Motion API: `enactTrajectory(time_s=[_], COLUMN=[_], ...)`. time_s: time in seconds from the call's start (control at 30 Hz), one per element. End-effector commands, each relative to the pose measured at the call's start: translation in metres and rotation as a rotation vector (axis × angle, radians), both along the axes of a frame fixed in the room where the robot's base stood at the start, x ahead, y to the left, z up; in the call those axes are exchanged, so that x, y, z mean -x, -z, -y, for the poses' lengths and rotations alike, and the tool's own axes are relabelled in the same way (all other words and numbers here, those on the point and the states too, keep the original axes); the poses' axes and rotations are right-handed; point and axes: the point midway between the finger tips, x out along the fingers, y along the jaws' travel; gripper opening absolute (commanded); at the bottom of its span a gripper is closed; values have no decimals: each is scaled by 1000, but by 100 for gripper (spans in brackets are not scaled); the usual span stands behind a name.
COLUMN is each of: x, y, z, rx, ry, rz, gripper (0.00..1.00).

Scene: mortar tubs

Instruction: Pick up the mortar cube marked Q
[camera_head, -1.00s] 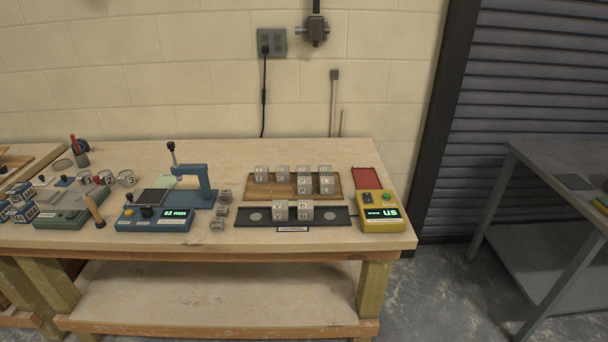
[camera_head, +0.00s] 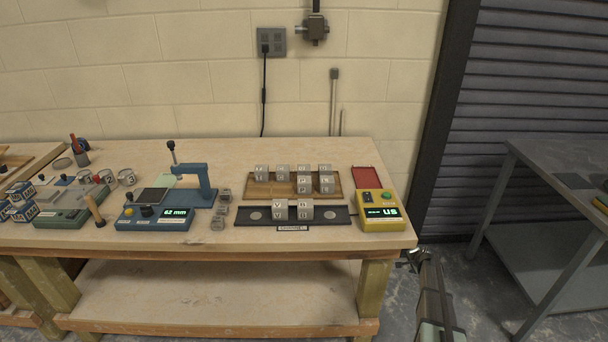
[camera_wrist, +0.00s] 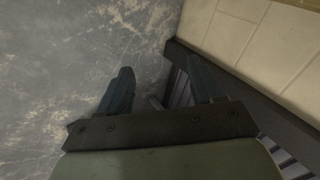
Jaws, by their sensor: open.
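Several grey mortar cubes with small dark marks stand on the bench in the head view. Some are on a wooden tray (camera_head: 262,190), in a back row with a few in front at its right. Two more cubes (camera_head: 280,209) and (camera_head: 305,209) stand on a black tray (camera_head: 340,215) in front. The marks are too small for me to tell which cube is Q. My gripper (camera_head: 410,257) is low, just right of the bench's front right corner, apart from every cube. In the wrist view my gripper (camera_wrist: 160,92) is open and empty, over the grey floor.
A yellow device (camera_head: 381,222) with a green display and a red plate (camera_head: 366,177) stand at the bench's right end. A blue press (camera_head: 205,190) and small grey blocks (camera_head: 218,211) are left of the trays. A grey table (camera_head: 560,190) stands right.

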Motion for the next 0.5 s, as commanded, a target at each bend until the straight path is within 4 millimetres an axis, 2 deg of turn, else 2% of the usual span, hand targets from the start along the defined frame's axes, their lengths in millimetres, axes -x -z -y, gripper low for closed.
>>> enactTrajectory(time_s=[0.03,0.1,0.27,0.5], x=[-22,-45,-97,-165], y=[-19,-47,-116,-230], z=[10,20,43,73], rx=[-1,-7,-26,-64], ry=[18,46,110,198], rz=[28,64,151,284], gripper=[66,66,66,66])
